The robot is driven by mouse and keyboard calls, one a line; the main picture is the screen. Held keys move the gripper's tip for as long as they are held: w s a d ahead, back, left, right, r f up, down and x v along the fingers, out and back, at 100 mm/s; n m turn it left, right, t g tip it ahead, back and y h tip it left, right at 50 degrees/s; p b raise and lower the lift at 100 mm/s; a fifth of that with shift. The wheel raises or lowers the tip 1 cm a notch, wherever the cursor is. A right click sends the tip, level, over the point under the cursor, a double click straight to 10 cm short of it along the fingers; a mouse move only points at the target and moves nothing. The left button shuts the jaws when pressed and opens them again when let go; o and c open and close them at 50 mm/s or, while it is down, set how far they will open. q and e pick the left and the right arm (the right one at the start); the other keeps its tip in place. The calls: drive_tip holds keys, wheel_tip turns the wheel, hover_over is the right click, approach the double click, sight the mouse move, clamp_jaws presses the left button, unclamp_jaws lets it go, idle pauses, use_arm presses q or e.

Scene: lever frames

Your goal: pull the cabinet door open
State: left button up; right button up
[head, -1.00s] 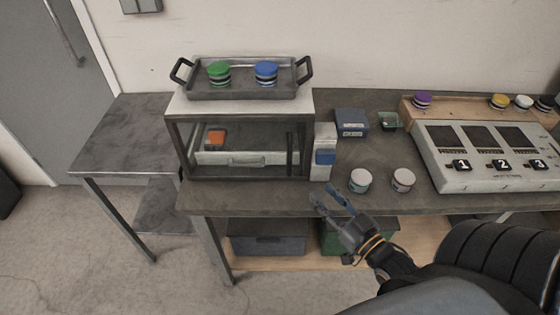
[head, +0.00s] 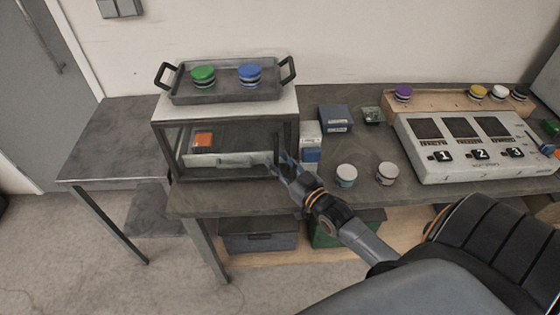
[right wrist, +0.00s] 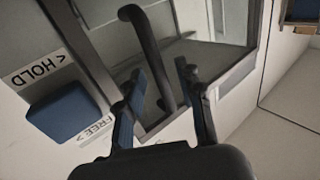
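The cabinet (head: 225,104) is a small box with a white top, dark frame and see-through front, standing on the workbench. Its door looks shut in the head view. A dark, upright bar handle (right wrist: 146,45) shows in the right wrist view at the door's edge. My right gripper (head: 277,161) is at the cabinet's lower right front. In the right wrist view my right gripper (right wrist: 160,72) is open, with the handle's lower part showing between its two fingers. I cannot tell whether they touch it. In the head view the fingers hide part of the handle. My left gripper is not in view.
Right of the cabinet stands a white box with a blue block (right wrist: 62,110), labelled HOLD and FREE. A tray (head: 225,92) with green and blue lidded pieces sits on top. Two small jars (head: 346,175) stand nearby. An orange item (head: 202,141) is inside.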

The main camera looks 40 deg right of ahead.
clamp_jaws()
drive_tip(key=shift+s+a, duration=0.1)
